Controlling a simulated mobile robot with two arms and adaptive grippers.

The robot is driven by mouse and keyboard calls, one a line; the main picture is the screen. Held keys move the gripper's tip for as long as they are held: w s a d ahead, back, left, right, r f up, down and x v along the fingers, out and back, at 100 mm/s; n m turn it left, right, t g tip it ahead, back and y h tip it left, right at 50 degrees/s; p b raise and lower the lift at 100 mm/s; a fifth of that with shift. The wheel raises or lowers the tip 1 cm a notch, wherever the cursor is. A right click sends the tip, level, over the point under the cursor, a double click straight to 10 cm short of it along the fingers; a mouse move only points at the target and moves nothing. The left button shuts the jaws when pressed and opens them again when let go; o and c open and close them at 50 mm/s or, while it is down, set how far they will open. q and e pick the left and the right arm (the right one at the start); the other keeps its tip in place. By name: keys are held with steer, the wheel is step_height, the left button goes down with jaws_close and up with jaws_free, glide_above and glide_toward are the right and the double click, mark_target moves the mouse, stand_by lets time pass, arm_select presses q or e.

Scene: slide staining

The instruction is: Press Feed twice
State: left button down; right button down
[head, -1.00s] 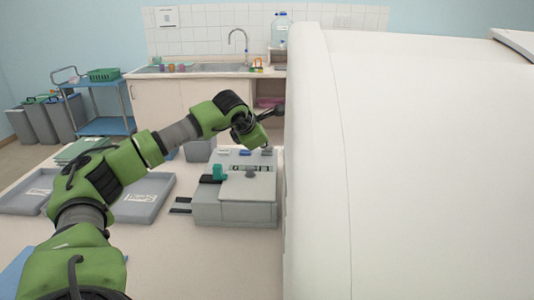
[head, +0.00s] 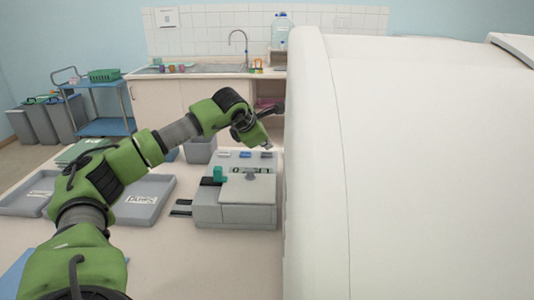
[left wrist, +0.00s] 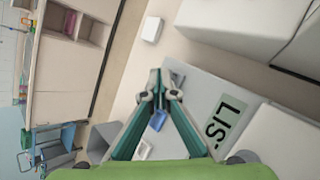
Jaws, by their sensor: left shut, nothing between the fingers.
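The grey slide machine (head: 235,212) stands on the bench. Along its back top edge is a row of buttons: a white one (left wrist: 143,150), a blue one (left wrist: 157,120) and a grey one (left wrist: 176,78) in the left wrist view. I cannot read which is labelled Feed. A small display (left wrist: 225,122) reads something like "LIS-". My left gripper (head: 267,147) is shut and empty, just above the grey button at the right end of the row. In the left wrist view its tips (left wrist: 155,78) meet beside that button. My right gripper is not in view.
A large white housing (head: 420,170) fills the right side and stands close to the machine. Grey trays (head: 150,212) lie to the left, and a grey bin (head: 200,152) stands behind. A sink counter (head: 180,105) is at the back wall.

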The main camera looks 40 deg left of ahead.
mark_target(266, 155)
arm_select(q)
steer(key=shift+r+p, duration=1.85)
steer(key=shift+r, duration=0.7)
steer(key=shift+f, duration=0.1)
